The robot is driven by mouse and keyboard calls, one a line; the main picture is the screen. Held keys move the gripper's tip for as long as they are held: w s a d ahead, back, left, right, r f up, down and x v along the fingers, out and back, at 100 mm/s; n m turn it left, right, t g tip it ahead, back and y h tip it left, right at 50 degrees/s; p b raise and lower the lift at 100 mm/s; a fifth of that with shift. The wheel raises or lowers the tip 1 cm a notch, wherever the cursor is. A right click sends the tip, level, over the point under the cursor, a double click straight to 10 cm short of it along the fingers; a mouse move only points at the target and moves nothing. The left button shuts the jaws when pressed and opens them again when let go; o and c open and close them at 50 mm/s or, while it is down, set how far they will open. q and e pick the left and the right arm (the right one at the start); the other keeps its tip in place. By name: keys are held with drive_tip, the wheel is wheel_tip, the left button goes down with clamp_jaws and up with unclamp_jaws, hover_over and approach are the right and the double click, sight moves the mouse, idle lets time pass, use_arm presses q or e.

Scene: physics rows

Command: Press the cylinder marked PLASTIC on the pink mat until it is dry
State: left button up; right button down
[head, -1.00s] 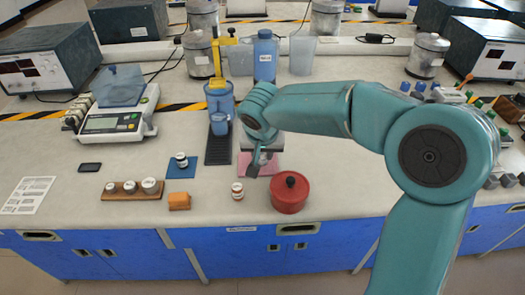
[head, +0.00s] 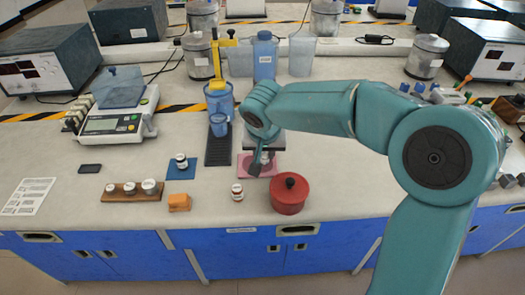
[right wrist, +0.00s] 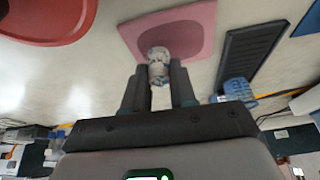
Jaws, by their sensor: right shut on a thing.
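The pink mat (head: 276,171) lies flat on the bench, partly hidden by my arm in the head view. My right gripper (head: 259,162) is low over this mat. In the right wrist view, my right gripper (right wrist: 158,82) is shut on a small pale, dark-patterned cylinder (right wrist: 158,56). The cylinder's far end is over or against the pink mat (right wrist: 192,22); contact is unclear. Its label is not readable. A similar jar with a dark band (head: 181,160) stands on the blue mat (head: 178,174). My left gripper is not in view.
A red lidded pot (head: 289,196) and a small red-labelled jar (head: 237,191) stand in front of the pink mat. A dark tray (head: 218,150) lies to its left. A wooden block with several weights (head: 133,190), an orange block (head: 179,202) and a scale (head: 112,123) are farther left.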

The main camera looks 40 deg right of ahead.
drive_tip(key=shift+f+b, duration=0.55)
drive_tip(key=shift+b, duration=0.25)
idle(0.9)
idle(0.5)
drive_tip(key=shift+w+a+r+p, duration=0.1)
drive_tip(key=shift+a+r+p, duration=0.15)
drive_tip(key=shift+r+p, duration=0.35)
drive_tip(key=shift+r, duration=0.1)
drive_tip(key=shift+f+b, duration=0.7)
drive_tip(key=shift+b, duration=0.25)
idle(0.8)
drive_tip(key=shift+d+r+p, duration=0.3)
drive_tip(key=shift+r+p, duration=0.15)
drive_tip(key=shift+r, duration=0.3)
